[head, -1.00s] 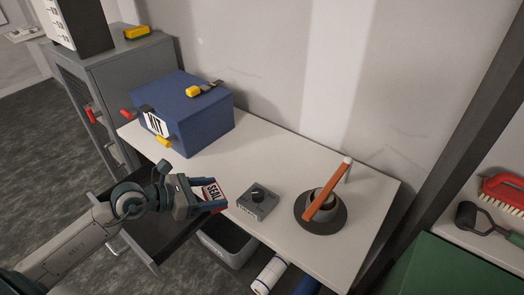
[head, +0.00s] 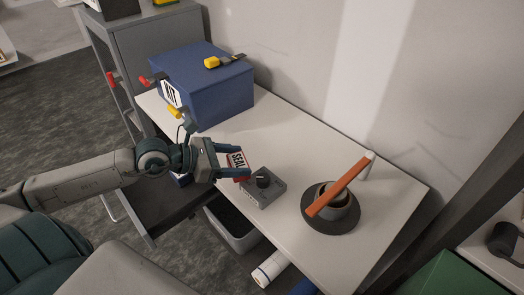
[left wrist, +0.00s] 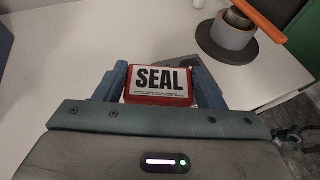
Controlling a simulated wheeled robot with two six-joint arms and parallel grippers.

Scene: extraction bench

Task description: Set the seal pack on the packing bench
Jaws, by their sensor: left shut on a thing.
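The seal pack (head: 237,161) is a small red pack with a white label reading SEAL. My left gripper (head: 229,163) is shut on it, and the pack also shows between the two fingers in the left wrist view (left wrist: 159,84). In the head view the pack appears beside the grey box with a black knob, over the front edge of the white bench (head: 283,143). I cannot tell whether it touches the bench. My right gripper is not in view.
A blue KIT box (head: 213,88) stands at the back left of the bench. The grey knob box (head: 263,187) is close to the pack. A dark round base with an orange-handled tool (head: 335,190) stands at right. A grey bin (head: 233,228) is below the front edge.

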